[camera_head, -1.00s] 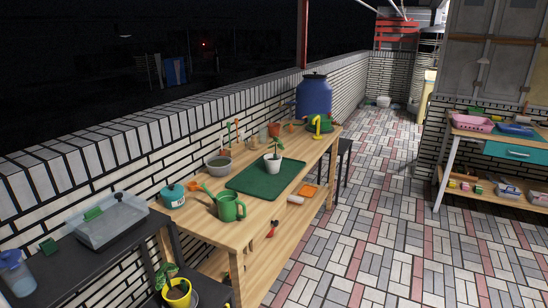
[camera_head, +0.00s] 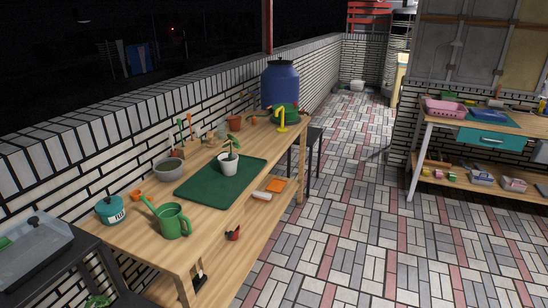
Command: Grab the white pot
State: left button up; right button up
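Neither of my grippers shows in the head view, and nothing touches the pot.
A green watering can (camera_head: 174,220), a teal pot (camera_head: 110,209) and a grey bowl (camera_head: 169,170) stand around the mat. A blue barrel (camera_head: 280,84) is behind the table. The tiled floor (camera_head: 340,235) right of the table is clear.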

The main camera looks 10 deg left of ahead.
aim_at(228, 162)
jog(key=i+l+z, duration=0.25)
jog(key=i, duration=0.6)
jog(key=i+z, duration=0.3)
jog(key=i, duration=0.5)
jog(key=i+l+u, duration=0.15)
jog(key=i+u, duration=0.3)
jog(key=i+l+u, duration=0.3)
jog(key=i+u, duration=0.2)
jog(key=i+l+u, duration=0.45)
jog(key=i+l, duration=0.05)
